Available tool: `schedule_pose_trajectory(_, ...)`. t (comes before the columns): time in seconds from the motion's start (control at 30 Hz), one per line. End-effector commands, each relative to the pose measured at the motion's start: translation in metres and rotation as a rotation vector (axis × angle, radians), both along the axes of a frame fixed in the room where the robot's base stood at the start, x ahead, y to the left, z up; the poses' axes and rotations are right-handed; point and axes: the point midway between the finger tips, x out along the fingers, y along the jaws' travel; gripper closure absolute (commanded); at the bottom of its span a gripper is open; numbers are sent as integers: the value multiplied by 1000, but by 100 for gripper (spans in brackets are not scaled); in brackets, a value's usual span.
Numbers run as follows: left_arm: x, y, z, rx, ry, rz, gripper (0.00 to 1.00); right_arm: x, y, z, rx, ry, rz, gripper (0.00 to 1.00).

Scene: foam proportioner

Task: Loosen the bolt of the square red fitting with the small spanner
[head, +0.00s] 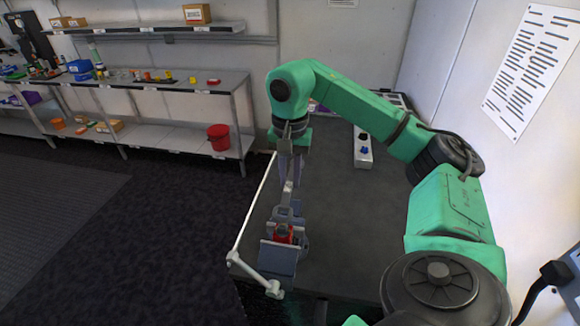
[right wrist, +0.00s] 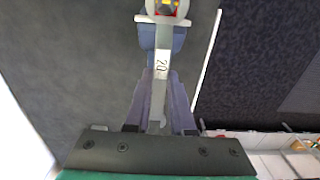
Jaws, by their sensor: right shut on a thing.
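My right gripper (head: 289,184) points down and is shut on a grey spanner (head: 287,203). The spanner also shows in the right wrist view (right wrist: 161,68), between the two fingers and marked "20". The square red fitting (head: 283,234) sits in a grey vise (head: 279,256) on the table. In the right wrist view the spanner's far end lies at the red fitting (right wrist: 157,10), by a yellow bolt (right wrist: 166,3) at the top edge. I cannot tell whether its jaw is seated on the bolt. My left gripper is not in view.
The dark table (head: 335,215) is mostly clear right of the vise. Shelves with a red bucket (head: 218,136) are at the back left.

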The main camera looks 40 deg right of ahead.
Motion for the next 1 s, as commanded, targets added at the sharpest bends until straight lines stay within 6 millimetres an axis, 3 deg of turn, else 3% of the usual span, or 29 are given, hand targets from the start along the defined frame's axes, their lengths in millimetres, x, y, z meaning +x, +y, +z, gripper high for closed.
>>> schedule_pose_trajectory(0.77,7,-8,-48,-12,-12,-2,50,0,0,-50,0,0,0,100)
schedule_pose_trajectory(1.0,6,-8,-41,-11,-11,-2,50,11,10,-46,1,-1,177,100)
